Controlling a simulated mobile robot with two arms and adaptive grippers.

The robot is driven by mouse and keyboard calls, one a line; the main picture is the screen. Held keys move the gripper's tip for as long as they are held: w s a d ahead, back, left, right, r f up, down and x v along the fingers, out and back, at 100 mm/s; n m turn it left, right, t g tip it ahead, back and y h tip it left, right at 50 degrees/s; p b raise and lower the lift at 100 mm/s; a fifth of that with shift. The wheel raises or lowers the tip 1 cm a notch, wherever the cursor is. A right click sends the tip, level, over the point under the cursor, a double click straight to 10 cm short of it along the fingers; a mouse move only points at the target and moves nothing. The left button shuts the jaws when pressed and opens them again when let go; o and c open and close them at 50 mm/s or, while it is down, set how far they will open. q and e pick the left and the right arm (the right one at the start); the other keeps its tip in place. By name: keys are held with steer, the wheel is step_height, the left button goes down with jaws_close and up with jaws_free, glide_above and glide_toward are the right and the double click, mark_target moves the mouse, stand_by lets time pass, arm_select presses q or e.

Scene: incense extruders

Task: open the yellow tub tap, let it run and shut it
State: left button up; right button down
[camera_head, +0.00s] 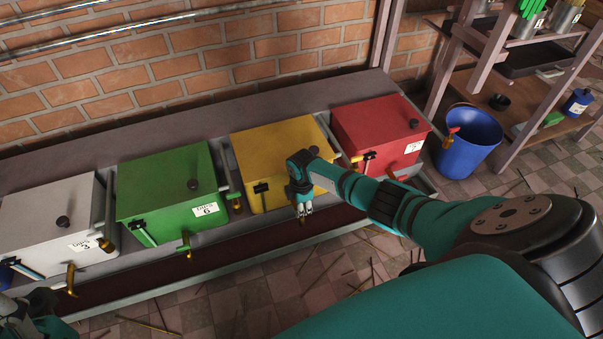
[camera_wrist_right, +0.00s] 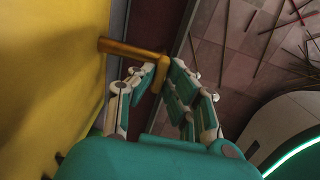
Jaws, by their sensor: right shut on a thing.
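The yellow tub (camera_head: 272,148) stands in the row between the green and red tubs. Its brass tap (camera_wrist_right: 130,48) sticks out from the yellow wall in the right wrist view. My right gripper (camera_head: 303,208) is at the front of the yellow tub, and its fingers (camera_wrist_right: 165,88) are closed around the outer end of the tap. The fingers and wrist hide most of the tap in the head view. Whether anything flows from it cannot be seen. Part of my left arm (camera_head: 35,322) shows at the bottom left corner; its fingers are not clear.
The green tub (camera_head: 165,172), grey tub (camera_head: 40,215) and red tub (camera_head: 375,120) share the bench, with taps over a dark red trough (camera_head: 150,285). A blue bucket (camera_head: 468,145) and a shelf stand at right. Thin sticks litter the tiled floor.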

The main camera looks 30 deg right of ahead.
steer(key=shift+d, duration=0.1)
steer(key=c, duration=1.4)
jaws_free()
steer(key=shift+o, duration=0.2)
steer(key=shift+r, duration=0.15)
step_height(320, 180, up, 12)
